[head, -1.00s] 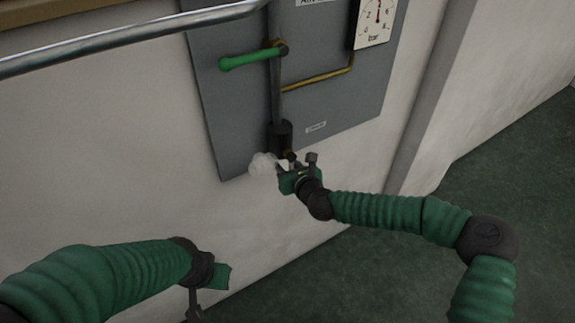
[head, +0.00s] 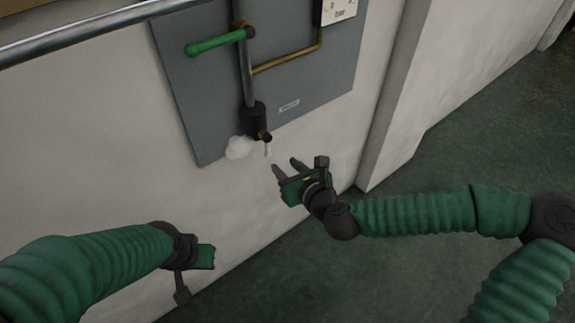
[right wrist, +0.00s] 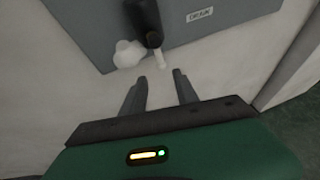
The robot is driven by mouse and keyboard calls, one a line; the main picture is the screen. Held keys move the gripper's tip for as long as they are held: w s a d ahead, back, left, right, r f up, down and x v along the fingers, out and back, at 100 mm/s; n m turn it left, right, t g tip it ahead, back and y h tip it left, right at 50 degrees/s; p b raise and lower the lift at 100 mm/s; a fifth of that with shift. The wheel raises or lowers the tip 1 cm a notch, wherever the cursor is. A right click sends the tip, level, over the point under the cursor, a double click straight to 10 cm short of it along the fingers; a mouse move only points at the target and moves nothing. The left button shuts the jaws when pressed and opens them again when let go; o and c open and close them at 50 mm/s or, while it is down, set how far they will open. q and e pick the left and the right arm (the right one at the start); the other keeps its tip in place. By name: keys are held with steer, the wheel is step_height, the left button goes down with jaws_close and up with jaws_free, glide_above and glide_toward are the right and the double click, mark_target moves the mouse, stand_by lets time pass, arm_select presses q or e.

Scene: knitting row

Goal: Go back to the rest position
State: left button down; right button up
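My right gripper (head: 284,165) is open and empty, below and right of a black drain fitting (head: 255,120) on a grey wall panel (head: 200,95). In the right wrist view its two fingers (right wrist: 160,82) stand apart, with a clear gap to a small whitish lever (right wrist: 160,58) under the fitting. This lever also shows in the head view (head: 267,150). A white puff (head: 239,147) hangs left of it. My left gripper (head: 182,290) is at lower left, seen from behind; its opening is hidden.
A green-handled valve (head: 215,44) points left on the upper pipe. A brass tube (head: 290,64) runs to a gauge (head: 338,10), cut off at the top. A metal rail (head: 90,32) crosses the upper left. A wall pillar (head: 400,100) stands right. The green floor (head: 480,160) is clear.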

steer(key=shift+s, duration=0.15)
steer(key=s+d+f+n+g+h+p, duration=0.1)
steer(key=s+d+f+n+g+p, duration=0.2)
steer(key=s+f+n+g+p, duration=1)
steer(key=s+d+r+n+t+h+b, duration=0.1)
steer(key=s+d+r+n+h+b, duration=0.1)
steer(key=d+r+n, duration=0.4)
steer(key=s+d+r+n+t+h+b, duration=0.2)
steer(key=s+d+r+n, duration=0.2)
steer(key=d+n, duration=0.5)
step_height(320, 180, up, 2)
steer(key=n, duration=0.3)
steer(key=shift+s+d+h, duration=0.3)
steer(key=shift+s, duration=0.1)
steer(key=shift+s+a+r, duration=0.1)
steer(key=shift+a+r, duration=0.05)
steer(key=shift+a, duration=0.05)
